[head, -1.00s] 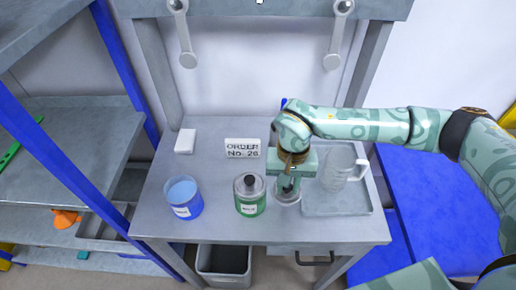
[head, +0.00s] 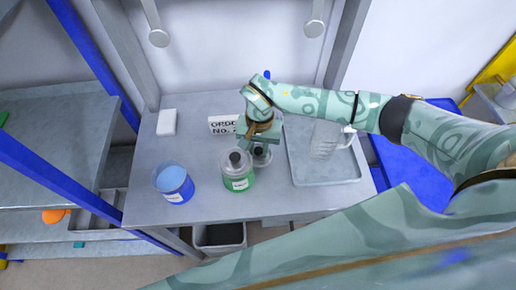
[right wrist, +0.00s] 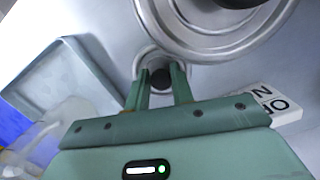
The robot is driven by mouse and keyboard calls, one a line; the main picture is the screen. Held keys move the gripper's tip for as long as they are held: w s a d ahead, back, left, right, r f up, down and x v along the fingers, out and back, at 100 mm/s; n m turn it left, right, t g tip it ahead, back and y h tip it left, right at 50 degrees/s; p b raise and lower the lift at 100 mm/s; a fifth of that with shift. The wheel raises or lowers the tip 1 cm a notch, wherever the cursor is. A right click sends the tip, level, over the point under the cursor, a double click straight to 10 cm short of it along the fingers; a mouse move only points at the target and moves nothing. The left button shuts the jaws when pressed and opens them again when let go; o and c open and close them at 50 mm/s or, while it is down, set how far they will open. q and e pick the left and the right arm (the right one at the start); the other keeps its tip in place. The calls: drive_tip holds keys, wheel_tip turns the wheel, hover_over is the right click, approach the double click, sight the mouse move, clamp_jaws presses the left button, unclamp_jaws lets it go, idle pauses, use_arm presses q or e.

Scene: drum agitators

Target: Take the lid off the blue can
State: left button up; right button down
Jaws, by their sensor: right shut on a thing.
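The blue can (head: 173,183) stands on the left of the grey table, with no lid on it and light blue contents showing. My right gripper (head: 259,146) is shut on the dark knob of a round grey lid (head: 263,158), right beside the green can (head: 238,172). In the right wrist view the fingers (right wrist: 160,88) close around the knob, with the lid (right wrist: 150,57) beyond them. I cannot tell whether the lid touches the table. The green can has its lid on, its rim large in the right wrist view (right wrist: 205,48). My left gripper is out of view.
A grey tray (head: 305,177) with a clear jug (head: 325,142) lies right of the gripper. An order sign (head: 222,125) and a white block (head: 166,122) stand at the back. The table is clear between the blue can and the sign. A shelf stands left.

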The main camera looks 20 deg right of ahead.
sight(260, 148)
drive_tip(key=shift+f, duration=0.4)
drive_tip(key=shift+f, duration=0.1)
drive_tip(key=c, duration=1.2)
unclamp_jaws()
drive_tip(key=shift+r, duration=0.25)
wheel_tip(260, 148, up, 12)
drive_tip(key=w, duration=0.1)
drive_tip(key=shift+d+f, duration=0.2)
drive_tip(key=shift+d, duration=0.2)
